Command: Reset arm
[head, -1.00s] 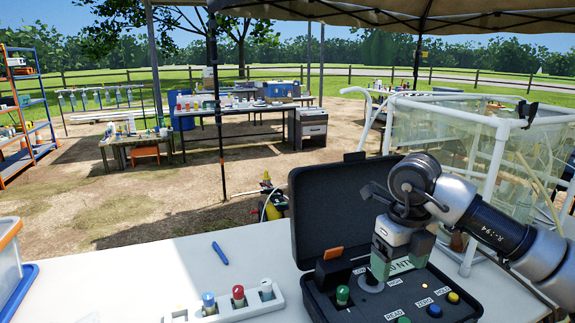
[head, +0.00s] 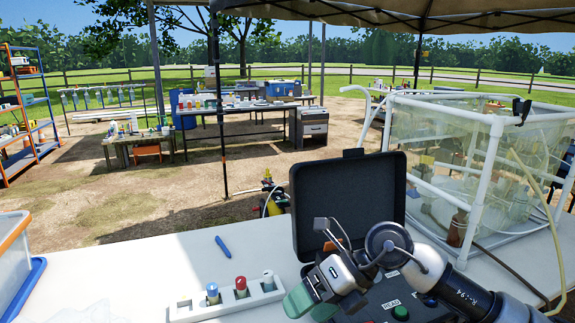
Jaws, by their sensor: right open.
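My right gripper (head: 311,302) is over the front left part of the open black instrument case (head: 346,199), tilted down to the left. Its green-tipped fingers are apart, and I see nothing held between them. The arm crosses in front of the case and hides most of its panel. My left gripper is not in view.
A white rack (head: 226,306) left of the case holds blue, red and white capped vials. A blue pen (head: 222,246) lies behind it on the white table (head: 150,270). A clear-walled frame (head: 470,175) with white pipes stands at right. A bin (head: 12,265) sits at left.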

